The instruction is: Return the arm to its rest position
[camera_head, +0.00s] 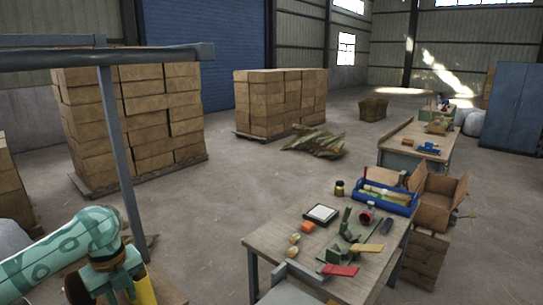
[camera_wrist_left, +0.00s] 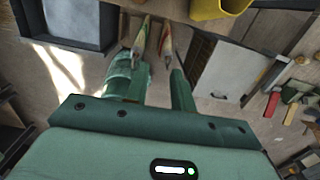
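A teal patterned arm (camera_head: 60,255) comes in from the left at the lower left of the head view, and I take it to be my left arm. It ends beside a brown and dark green part whose form I cannot make out. I see nothing held in that gap. My right arm and gripper do not show in either view.
A workbench (camera_head: 268,240) carries a blue toolbox (camera_head: 385,198), a white-topped tray (camera_head: 321,213) and a red-handled item (camera_head: 340,270). A grey metal frame (camera_head: 115,140) stands at left. A yellow container (camera_wrist_left: 215,8) is near the gripper.

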